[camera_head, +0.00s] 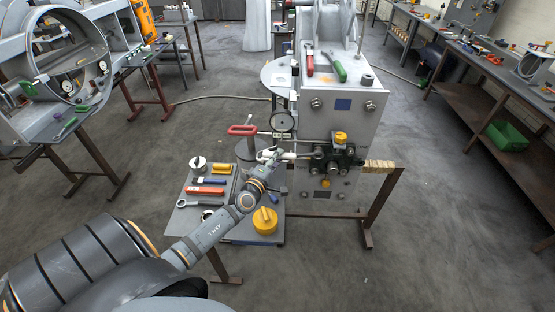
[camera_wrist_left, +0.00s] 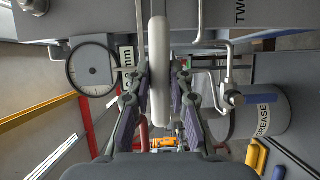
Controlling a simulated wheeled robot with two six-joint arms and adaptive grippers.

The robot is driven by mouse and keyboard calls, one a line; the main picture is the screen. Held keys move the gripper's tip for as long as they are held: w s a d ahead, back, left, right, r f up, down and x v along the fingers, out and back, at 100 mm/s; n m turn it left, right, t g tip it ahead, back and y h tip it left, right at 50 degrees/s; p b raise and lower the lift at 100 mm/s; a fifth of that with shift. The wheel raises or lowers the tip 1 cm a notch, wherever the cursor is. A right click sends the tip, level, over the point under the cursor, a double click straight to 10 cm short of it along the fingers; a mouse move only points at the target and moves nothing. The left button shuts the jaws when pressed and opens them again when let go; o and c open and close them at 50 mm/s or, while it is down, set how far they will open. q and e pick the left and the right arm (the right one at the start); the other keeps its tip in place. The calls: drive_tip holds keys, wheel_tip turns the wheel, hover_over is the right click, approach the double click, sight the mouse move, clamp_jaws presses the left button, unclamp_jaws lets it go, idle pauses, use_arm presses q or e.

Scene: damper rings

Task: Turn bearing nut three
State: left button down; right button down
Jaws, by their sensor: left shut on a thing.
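My left gripper (camera_head: 271,156) reaches in from the lower left to the front of the grey machine block (camera_head: 345,112). In the left wrist view its two fingers (camera_wrist_left: 159,100) are closed on either side of a pale rounded bar (camera_wrist_left: 158,50). In the head view this pale bar (camera_head: 297,155) runs from the gripper toward a dark bearing fitting (camera_head: 335,158) with several knobs and a yellow cap (camera_head: 341,136). I cannot tell which part is nut three; the bar's far end is unclear. My right gripper is not in view.
A dial gauge (camera_head: 281,122) and a red handle (camera_head: 242,130) are close beside the gripper. A grease can (camera_wrist_left: 262,112) is close on the wrist view's right.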

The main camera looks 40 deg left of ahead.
use_arm(q)
drive_tip(key=shift+w+a, duration=0.4)
drive_tip(key=shift+w, duration=0.25)
idle(0.9)
drive_tip(key=shift+w+a+b, duration=0.2)
drive_tip(key=shift+w+b, duration=0.05)
drive_tip(key=shift+b, duration=0.05)
drive_tip(key=c, duration=1.1)
unclamp_jaws()
drive_tip(key=shift+r, duration=0.1)
drive_tip(key=c, duration=0.4)
